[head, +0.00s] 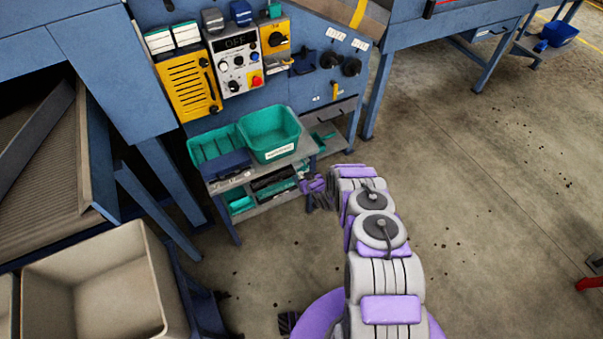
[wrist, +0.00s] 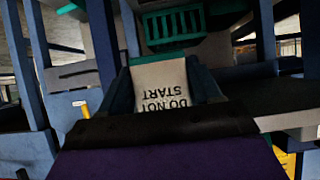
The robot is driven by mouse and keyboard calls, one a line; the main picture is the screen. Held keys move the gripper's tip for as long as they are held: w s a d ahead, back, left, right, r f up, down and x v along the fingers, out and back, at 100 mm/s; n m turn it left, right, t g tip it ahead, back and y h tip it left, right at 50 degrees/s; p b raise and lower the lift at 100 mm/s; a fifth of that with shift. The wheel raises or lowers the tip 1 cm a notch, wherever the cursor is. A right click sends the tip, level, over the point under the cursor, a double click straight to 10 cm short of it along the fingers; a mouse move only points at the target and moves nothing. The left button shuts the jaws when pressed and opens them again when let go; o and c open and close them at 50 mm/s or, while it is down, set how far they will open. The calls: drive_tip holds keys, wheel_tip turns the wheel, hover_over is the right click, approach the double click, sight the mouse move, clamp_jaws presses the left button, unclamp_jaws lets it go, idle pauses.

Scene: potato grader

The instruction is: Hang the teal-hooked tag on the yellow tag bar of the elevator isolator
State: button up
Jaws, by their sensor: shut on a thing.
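In the wrist view a pale tag (wrist: 160,88) reading "DO NOT START" shows upside down between the dark fingers of my gripper (wrist: 163,88). My gripper is shut on it. In the head view my gripper (head: 314,186) is small and dark beside the right end of the bench, and the tag cannot be made out there. Two black rotary knobs (head: 351,66) sit on the blue panel under white labels. A small yellow bar (head: 335,91) is below them; I cannot tell which isolator it belongs to.
A grey bench (head: 295,152) carries a teal bin (head: 270,137) and a dark blue box (head: 227,164), with teal items on its shelf below. A control box (head: 237,62) and yellow panels hang above. A beige crate (head: 150,270) stands lower left.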

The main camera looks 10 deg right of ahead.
drive_tip(key=s+d+p, duration=0.2)
drive_tip(key=s+p, duration=0.1)
drive_tip(key=s, duration=0.4)
drive_tip(key=shift+s+d, duration=0.2)
drive_tip(key=shift+s, duration=0.1)
idle(0.4)
idle(0.4)
drive_tip(key=w+r+m+h, duration=0.1)
drive_tip(key=w+r, duration=0.3)
drive_tip(key=r, duration=1)
drive_tip(key=w+r+m+h, duration=0.1)
drive_tip(key=w+r, duration=0.3)
drive_tip(key=r, duration=1)
drive_tip(key=s+a+r, duration=0.1)
drive_tip(key=s+r, duration=0.6)
drive_tip(key=r, duration=0.6)
drive_tip(key=s+r+m+h, duration=0.1)
drive_tip(key=s+r, duration=0.6)
drive_tip(key=r, duration=0.6)
drive_tip(key=shift+a+r+m+t+h, duration=0.15)
drive_tip(key=shift+a+m+t+h, duration=0.15)
drive_tip(key=shift+a+t, duration=0.1)
